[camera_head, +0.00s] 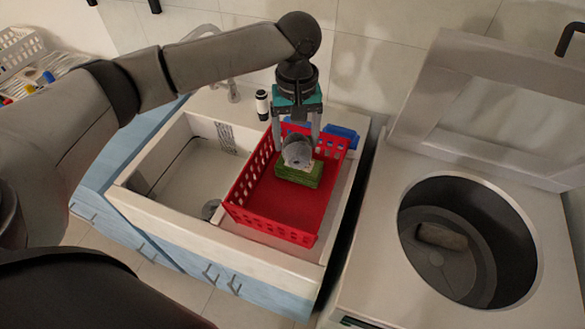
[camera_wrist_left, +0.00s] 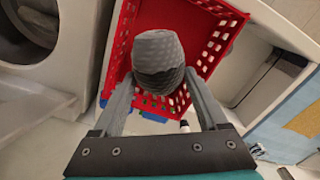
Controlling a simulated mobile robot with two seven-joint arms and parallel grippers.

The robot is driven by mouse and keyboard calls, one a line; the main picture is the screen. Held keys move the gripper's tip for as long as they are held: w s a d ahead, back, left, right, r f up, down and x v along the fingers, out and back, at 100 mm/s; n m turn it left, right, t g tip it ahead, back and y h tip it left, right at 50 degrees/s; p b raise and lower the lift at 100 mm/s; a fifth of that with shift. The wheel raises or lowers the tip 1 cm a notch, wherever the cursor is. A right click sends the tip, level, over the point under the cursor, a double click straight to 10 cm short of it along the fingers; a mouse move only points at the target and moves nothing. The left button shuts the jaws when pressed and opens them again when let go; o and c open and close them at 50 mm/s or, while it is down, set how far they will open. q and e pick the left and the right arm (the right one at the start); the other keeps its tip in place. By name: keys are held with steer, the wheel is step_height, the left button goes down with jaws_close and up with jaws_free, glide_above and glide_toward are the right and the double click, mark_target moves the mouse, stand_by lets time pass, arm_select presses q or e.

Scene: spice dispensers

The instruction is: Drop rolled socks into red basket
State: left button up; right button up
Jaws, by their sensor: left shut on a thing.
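The rolled socks (camera_head: 297,152) are a grey bundle between the fingers of my left gripper (camera_head: 299,150). The gripper is shut on them and points down over the red basket (camera_head: 285,205). In the left wrist view the grey socks (camera_wrist_left: 158,60) sit between the fingertips (camera_wrist_left: 158,82), with the red basket (camera_wrist_left: 222,28) around and behind them. The basket stands in the right part of the sink unit. In the head view the socks overlap a green item in the basket; I cannot tell whether they touch it. My right gripper is not in view.
A green sponge-like block (camera_head: 300,172) lies in the basket. Blue items (camera_head: 341,134) are at its back edge. A sink basin (camera_head: 180,175) is on the left, with a black-and-white bottle (camera_head: 262,105) behind. An open top-loading washer (camera_head: 460,245) stands on the right.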

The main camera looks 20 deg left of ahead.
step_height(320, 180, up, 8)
steer(key=p, duration=0.7)
arm_select(q)
steer(key=w+a+f+n+b, duration=0.1)
steer(key=a+f+n+b, duration=0.2)
steer(key=b, duration=0.5)
step_height(320, 180, down, 3)
steer(key=shift+w+a+r, duration=0.15)
steer(key=shift+w+a, duration=0.2)
steer(key=shift+a, duration=0.4)
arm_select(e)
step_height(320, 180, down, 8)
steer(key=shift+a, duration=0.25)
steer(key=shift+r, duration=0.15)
arm_select(q)
steer(key=o, duration=1.3)
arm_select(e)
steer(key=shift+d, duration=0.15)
arm_select(q)
steer(key=shift+r, duration=0.1)
step_height(320, 180, up, 15)
steer(key=shift+r+p, duration=0.1)
steer(key=shift+p, duration=0.3)
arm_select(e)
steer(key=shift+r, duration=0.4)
